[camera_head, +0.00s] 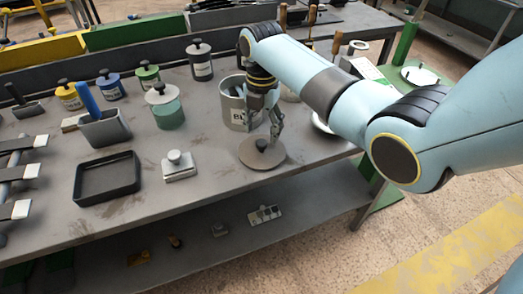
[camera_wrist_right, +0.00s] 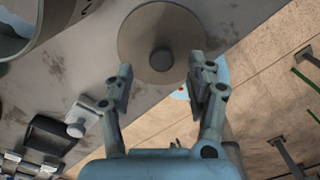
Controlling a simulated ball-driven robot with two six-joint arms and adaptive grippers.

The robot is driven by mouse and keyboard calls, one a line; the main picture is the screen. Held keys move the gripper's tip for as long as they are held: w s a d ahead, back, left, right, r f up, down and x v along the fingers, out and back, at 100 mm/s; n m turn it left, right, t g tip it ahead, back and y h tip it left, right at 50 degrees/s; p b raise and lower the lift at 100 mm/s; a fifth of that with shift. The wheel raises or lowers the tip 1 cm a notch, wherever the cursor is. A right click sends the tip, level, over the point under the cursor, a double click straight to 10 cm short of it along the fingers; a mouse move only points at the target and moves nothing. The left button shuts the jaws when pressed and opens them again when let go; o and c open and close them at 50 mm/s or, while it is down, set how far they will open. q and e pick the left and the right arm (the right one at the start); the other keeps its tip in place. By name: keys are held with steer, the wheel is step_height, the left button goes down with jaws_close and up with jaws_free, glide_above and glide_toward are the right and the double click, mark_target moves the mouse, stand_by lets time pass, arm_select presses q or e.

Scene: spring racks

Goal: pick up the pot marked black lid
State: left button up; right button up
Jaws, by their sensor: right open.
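A round taupe lid (camera_head: 250,158) with a dark knob lies flat on the grey table near its front edge. It also shows in the wrist view (camera_wrist_right: 135,40). Just behind it stands an open grey pot (camera_head: 234,112) with dark lettering starting "BL", the rest hidden by my arm. Its rim shows at the upper left of the wrist view (camera_wrist_right: 38,38). My right gripper (camera_head: 264,133) is open and empty, pointing down over the lid. In the wrist view the knob (camera_wrist_right: 161,59) lies roughly between the fingertips, apart from them. My left gripper is not in view.
Yellow (camera_head: 69,99), blue (camera_head: 109,89) and green (camera_head: 147,77) lidded pots stand behind a teal jar (camera_head: 167,114). A grey lidded pot (camera_head: 201,66) stands farther back. A black tray (camera_head: 108,178) and a small knobbed block (camera_head: 180,171) lie left of the lid.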

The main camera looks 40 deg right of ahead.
mark_target(262, 142)
steer(key=f, duration=0.5)
steer(key=shift+s+a+f, duration=0.15)
steer(key=shift+s+f, duration=0.05)
steer(key=shift+c, duration=0.3)
steer(key=shift+r, duration=0.1)
jaws_close()
